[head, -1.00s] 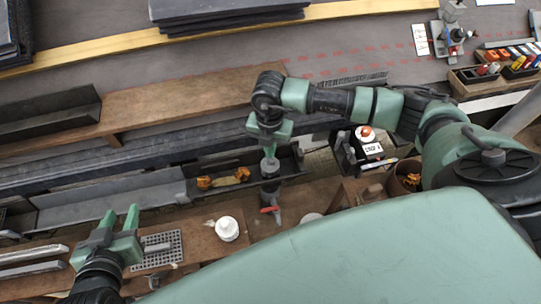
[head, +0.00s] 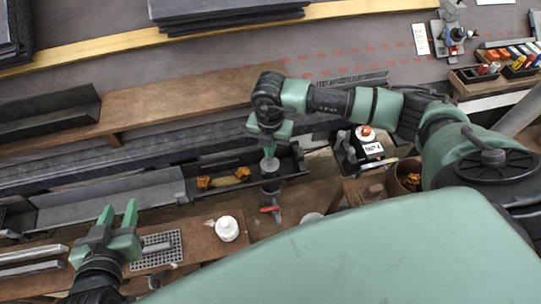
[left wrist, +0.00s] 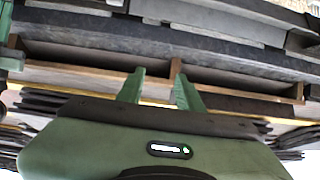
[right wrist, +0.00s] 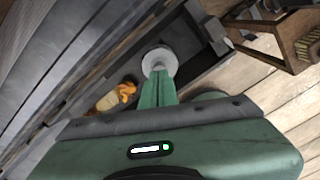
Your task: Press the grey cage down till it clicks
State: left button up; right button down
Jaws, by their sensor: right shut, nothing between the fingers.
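The grey cage (right wrist: 159,61) is a pale round piece in the dark gutter box in the right wrist view. It also shows as a small grey tip under my right gripper in the head view (head: 270,166). My right gripper (right wrist: 163,78) is shut and empty, pointing down with its fingertips at the near edge of the cage. I cannot tell whether they touch it. The fingers hide part of the cage. My left gripper (head: 118,211) is open and empty at the lower left, away from the cage.
The dark gutter (head: 225,170) holds orange-brown leaves (head: 204,182) left of the cage. Below it stands a pipe with a red handle (head: 270,209). A white tub (head: 227,228) and a grey grid (head: 160,250) lie on the wooden plank. A black box (head: 352,160) stands right.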

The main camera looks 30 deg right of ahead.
pick_arm(q)
jog(key=shift+w+d+r+t+h+b, duration=0.1)
jog(key=shift+w+d+r+t+b, duration=0.1)
jog(key=shift+w+r+t, duration=0.35)
jog(key=shift+w+d+r+t+h+b, duration=0.15)
jog(key=shift+w+r+t, duration=0.1)
jog(key=shift+r, duration=0.55)
jog(key=shift+w+d+r+t+h+b, duration=0.1)
jog(key=shift+w+d+r+t, duration=0.1)
jog(key=shift+w+r+t, duration=0.35)
pick_arm(e)
jog(key=shift+f, duration=0.75)
dwell(0.5)
pick_arm(q)
jog(key=shift+s, duration=0.2)
